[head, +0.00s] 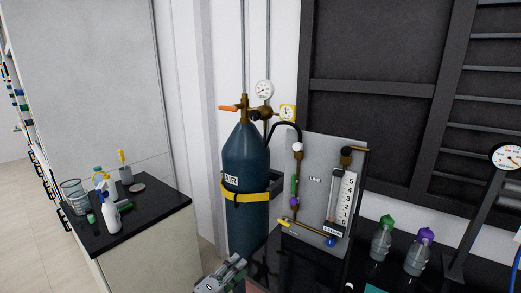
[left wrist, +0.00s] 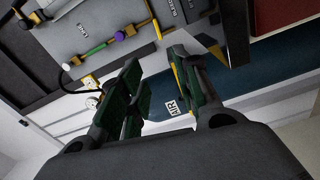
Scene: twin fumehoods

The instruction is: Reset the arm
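My left gripper (head: 232,268) shows at the bottom edge of the head view, in front of the foot of the blue gas cylinder (head: 246,155). In the left wrist view my left gripper (left wrist: 157,72) has its two dark green-padded fingers apart, with nothing between them. The cylinder (left wrist: 225,92), marked AIR, lies behind the fingers in that view, which is strongly tilted. The rest of the left arm is mostly out of the picture. My right gripper is not in either view.
A flowmeter panel (head: 322,184) stands right of the cylinder. Green-capped (head: 381,243) and purple-capped (head: 417,255) bottles stand on the black bench. A dark-topped cabinet (head: 160,206) at left carries a spray bottle (head: 111,219) and a beaker (head: 74,194). Open floor (head: 35,235) lies at far left.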

